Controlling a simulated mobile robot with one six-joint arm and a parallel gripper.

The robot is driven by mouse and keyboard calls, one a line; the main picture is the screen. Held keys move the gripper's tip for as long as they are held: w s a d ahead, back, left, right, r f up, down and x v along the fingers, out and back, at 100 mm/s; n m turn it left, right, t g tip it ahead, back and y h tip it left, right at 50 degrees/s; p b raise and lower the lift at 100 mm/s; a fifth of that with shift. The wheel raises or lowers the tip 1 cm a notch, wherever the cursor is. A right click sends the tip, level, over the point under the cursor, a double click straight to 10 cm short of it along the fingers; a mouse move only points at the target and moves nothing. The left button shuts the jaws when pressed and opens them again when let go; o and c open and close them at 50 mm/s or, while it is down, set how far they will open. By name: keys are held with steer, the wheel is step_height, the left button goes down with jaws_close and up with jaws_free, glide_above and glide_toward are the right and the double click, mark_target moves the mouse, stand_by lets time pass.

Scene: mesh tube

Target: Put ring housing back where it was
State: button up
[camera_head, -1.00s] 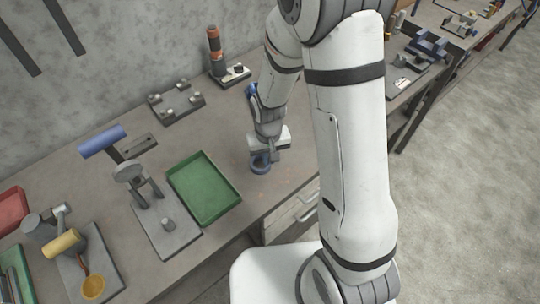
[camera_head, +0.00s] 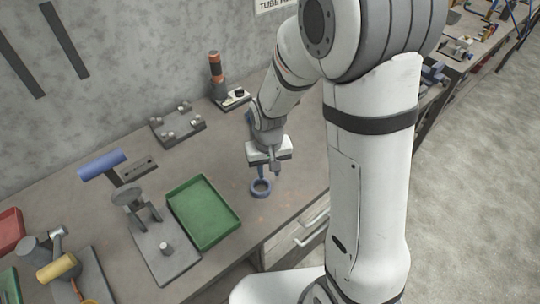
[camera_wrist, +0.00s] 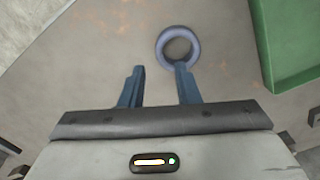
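The ring housing, a blue-grey ring (camera_head: 261,187), lies flat on the bench just right of the green tray. In the wrist view the ring (camera_wrist: 160,50) lies beyond my right-hand fingertip, and its lower edge is partly covered by that finger. My gripper (camera_head: 268,172) is above the bench, just behind and above the ring. In the wrist view my gripper (camera_wrist: 158,70) has its two blue fingers apart with nothing between them. Whether a fingertip touches the ring is hard to tell.
The green tray (camera_head: 184,197) is close to the ring's left. A grey stand on a plate (camera_head: 150,258) is farther left. A grey fixture plate with several pegs (camera_head: 176,136) and an orange-topped tool (camera_head: 215,70) stand at the back. The bench around the ring is clear.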

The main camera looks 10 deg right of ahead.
mark_target(269, 183)
steer(key=s+d+r+t, duration=0.1)
steer(key=s+d+r, duration=0.1)
steer(key=r, duration=0.5)
steer(key=s+d+r, duration=0.2)
steer(key=d+r, duration=0.1)
steer(key=r, duration=0.3)
steer(key=s+d+r+m+t, duration=0.1)
steer(key=s+d+r+t, duration=0.1)
steer(key=s+d+r, duration=0.3)
steer(key=s+r, duration=0.1)
steer(key=s, duration=0.3)
steer(key=shift+s+m, duration=0.15)
steer(key=shift+m, duration=0.25)
steer(key=shift+d, duration=0.1)
